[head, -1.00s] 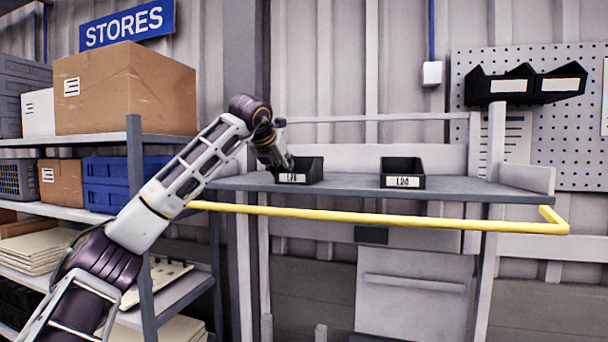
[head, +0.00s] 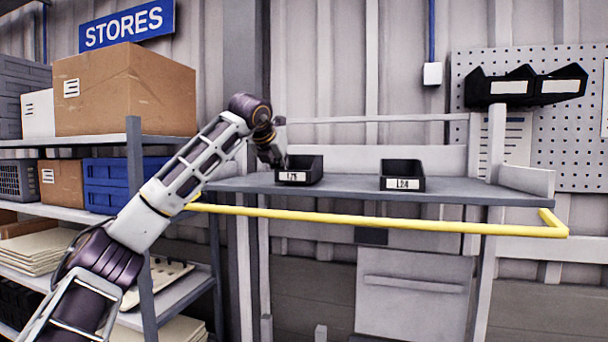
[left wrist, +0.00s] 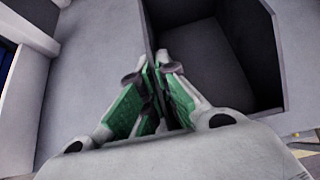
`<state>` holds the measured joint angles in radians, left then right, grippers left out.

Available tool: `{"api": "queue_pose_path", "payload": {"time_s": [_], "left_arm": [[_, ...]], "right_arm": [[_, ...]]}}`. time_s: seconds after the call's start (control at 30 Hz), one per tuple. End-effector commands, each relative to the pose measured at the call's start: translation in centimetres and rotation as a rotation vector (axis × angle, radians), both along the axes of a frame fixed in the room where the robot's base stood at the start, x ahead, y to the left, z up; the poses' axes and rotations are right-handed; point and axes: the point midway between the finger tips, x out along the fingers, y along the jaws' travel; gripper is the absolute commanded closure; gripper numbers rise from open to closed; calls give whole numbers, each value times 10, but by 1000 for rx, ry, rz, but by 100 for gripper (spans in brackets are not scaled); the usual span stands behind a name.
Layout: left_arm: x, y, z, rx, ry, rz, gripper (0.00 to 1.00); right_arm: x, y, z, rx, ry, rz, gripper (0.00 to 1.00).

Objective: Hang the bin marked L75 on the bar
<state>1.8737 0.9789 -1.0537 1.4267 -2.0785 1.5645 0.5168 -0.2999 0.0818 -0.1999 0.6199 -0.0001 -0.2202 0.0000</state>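The black bin marked L75 (head: 299,177) stands upright on the left part of the grey shelf, its white label facing me. My left gripper (head: 277,160) is at its left side wall. In the left wrist view, the green-padded fingers (left wrist: 160,75) are close together, with the top of the bin's side wall between them; the bin's empty inside (left wrist: 205,70) shows to the right. The fingertips partly hide that wall. The yellow bar (head: 380,219) runs along the front of the shelf, slightly lower, with nothing on it. My right gripper is not in view.
A second black bin marked L24 (head: 402,175) stands on the same shelf (head: 350,187), to the right, with free room between the bins. Two black bins (head: 525,85) hang on the pegboard at right. A storage rack (head: 134,150) with boxes is at left.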

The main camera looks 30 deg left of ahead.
Motion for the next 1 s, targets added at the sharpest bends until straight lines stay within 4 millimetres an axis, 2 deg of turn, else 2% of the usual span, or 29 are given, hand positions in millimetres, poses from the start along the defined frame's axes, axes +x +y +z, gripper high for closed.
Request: {"api": "queue_pose_path", "payload": {"time_s": [0.6, 1.0], "left_arm": [[0, -1, 19, 1, 0, -1, 100], [0, 0, 20, 0, 0, 0, 100]], "right_arm": [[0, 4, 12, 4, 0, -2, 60], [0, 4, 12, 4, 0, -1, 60]]}}
